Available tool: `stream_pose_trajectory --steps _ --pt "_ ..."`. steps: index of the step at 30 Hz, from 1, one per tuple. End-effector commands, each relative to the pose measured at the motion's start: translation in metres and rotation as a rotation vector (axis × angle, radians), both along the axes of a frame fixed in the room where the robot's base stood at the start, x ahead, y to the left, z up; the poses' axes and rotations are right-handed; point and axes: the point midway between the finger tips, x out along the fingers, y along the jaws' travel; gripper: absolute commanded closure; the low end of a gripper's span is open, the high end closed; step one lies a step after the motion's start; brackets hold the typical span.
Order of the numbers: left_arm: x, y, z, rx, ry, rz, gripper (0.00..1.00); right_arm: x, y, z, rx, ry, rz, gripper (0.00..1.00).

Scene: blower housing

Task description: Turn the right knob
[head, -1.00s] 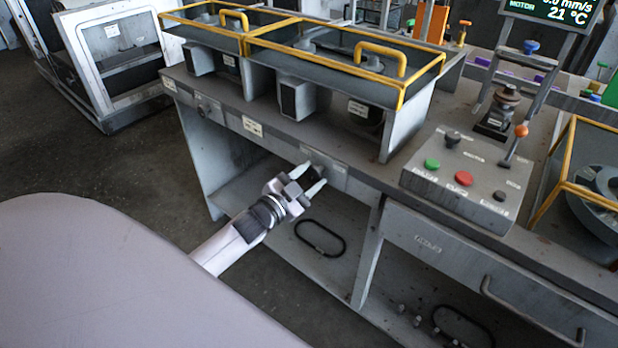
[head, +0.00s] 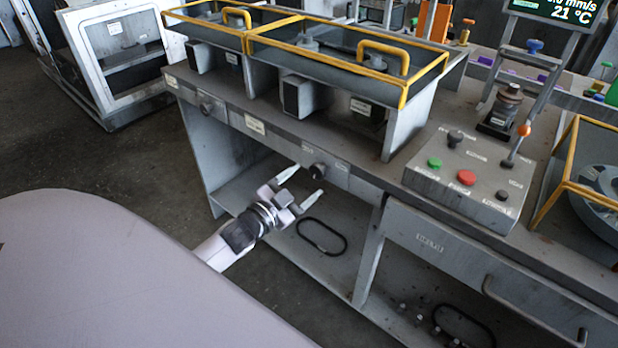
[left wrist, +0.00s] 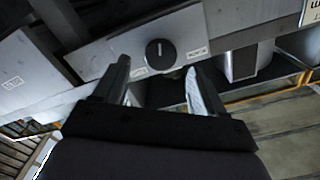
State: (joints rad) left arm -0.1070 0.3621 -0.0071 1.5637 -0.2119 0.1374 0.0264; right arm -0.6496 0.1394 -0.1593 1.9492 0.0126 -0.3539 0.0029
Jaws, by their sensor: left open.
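The right knob (head: 318,171) is a small dark round knob on the front panel of the bench, between small labels. In the left wrist view the knob (left wrist: 160,54) shows a light pointer line, roughly upright in the picture. My left gripper (head: 306,184) is open and empty, just in front of and below the knob. In the left wrist view its fingertips (left wrist: 157,67) stand on either side of the knob, apart from it. A second, left knob (head: 205,108) sits farther left on the same panel. My right gripper is out of view.
Above the panel are yellow-railed guards (head: 345,55) on the bench top. A control box (head: 468,180) with green, red and black buttons stands to the right. Below are a drawer handle (head: 530,312) and a lower shelf with a black ring (head: 322,237).

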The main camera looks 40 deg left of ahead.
Motion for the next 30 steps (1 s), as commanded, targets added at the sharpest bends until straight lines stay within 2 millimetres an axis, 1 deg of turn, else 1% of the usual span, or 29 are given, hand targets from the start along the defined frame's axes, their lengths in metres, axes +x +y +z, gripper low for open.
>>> stream_pose_trajectory --steps 1,4,10,14,28,30 --pt "-0.008 0.001 -0.001 0.0 0.001 0.0 0.29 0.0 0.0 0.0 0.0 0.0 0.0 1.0" --pt "-0.02 0.001 -0.001 0.0 0.001 0.0 0.29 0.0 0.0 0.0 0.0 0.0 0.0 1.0" --pt "-0.034 0.003 0.0 0.0 0.0 0.0 0.29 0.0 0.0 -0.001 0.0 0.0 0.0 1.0" --pt "-0.037 0.003 0.0 0.0 0.0 0.0 0.29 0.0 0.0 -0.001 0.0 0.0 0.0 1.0" --pt "-0.036 0.003 0.0 0.0 -0.001 -0.001 0.29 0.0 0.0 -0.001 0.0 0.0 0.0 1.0" --pt "-0.038 0.001 -0.002 -0.005 0.008 0.0 0.29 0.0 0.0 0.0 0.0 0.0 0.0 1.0"
